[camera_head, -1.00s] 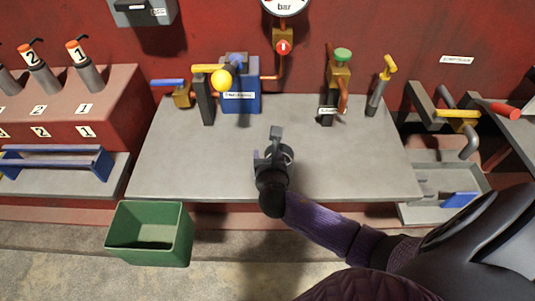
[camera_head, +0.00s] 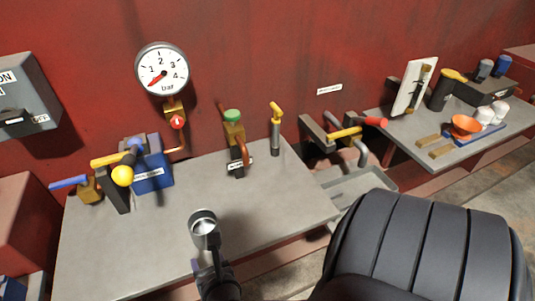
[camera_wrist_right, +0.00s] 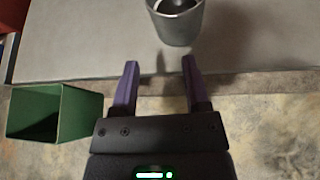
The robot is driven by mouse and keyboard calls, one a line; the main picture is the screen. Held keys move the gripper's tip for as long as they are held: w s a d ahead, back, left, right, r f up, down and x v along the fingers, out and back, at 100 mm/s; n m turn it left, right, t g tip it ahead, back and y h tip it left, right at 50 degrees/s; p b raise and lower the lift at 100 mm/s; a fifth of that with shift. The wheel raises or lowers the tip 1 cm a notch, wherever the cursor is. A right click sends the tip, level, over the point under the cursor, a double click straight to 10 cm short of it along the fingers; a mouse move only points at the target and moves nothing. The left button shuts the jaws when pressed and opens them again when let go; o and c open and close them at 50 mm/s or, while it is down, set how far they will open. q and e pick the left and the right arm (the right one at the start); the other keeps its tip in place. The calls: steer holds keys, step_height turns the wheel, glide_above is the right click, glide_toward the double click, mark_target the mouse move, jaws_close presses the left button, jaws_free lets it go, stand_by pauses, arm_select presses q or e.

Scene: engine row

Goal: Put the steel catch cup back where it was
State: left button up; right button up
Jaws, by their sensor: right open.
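The steel catch cup (camera_head: 204,226) stands upright on the grey bench (camera_head: 265,215), near its front edge and below the valve row. It also shows in the right wrist view (camera_wrist_right: 177,22), just beyond the fingertips. My right gripper (camera_wrist_right: 160,66) is open and empty, with its two purple fingers apart and clear of the cup. In the head view my right gripper (camera_head: 207,266) is just in front of the cup, at the bench's front edge. My left gripper is not in view.
A green-capped valve (camera_head: 233,130) with a copper spout and a blue box (camera_head: 150,172) stand at the back of the bench. A sink (camera_head: 350,185) lies to the right, and another bench with an orange bowl (camera_head: 465,125) beyond. A green bin (camera_wrist_right: 48,114) is at front left.

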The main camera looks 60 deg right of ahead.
steer(key=s+d+f+m+g+y, duration=0.1)
steer(key=s+f+m+g, duration=0.2)
steer(key=s+f+m, duration=0.35)
steer(key=s+f+m+g+y, duration=0.2)
steer(key=s+f+m+g, duration=0.1)
steer(key=f, duration=0.7)
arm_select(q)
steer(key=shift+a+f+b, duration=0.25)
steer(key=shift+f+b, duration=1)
arm_select(e)
steer(key=s+f+m+g+y, duration=0.1)
steer(key=s+f+m+g, duration=0.1)
steer(key=s+f+m, duration=0.3)
steer(key=s+a+f+m+g+y, duration=0.1)
steer(key=s+f+m, duration=0.5)
steer(key=s+m, duration=0.6)
steer(key=shift+s+a+f+m+g, duration=0.25)
steer(key=shift+s+a+m+g, duration=0.1)
steer(key=shift+s+g, duration=0.6)
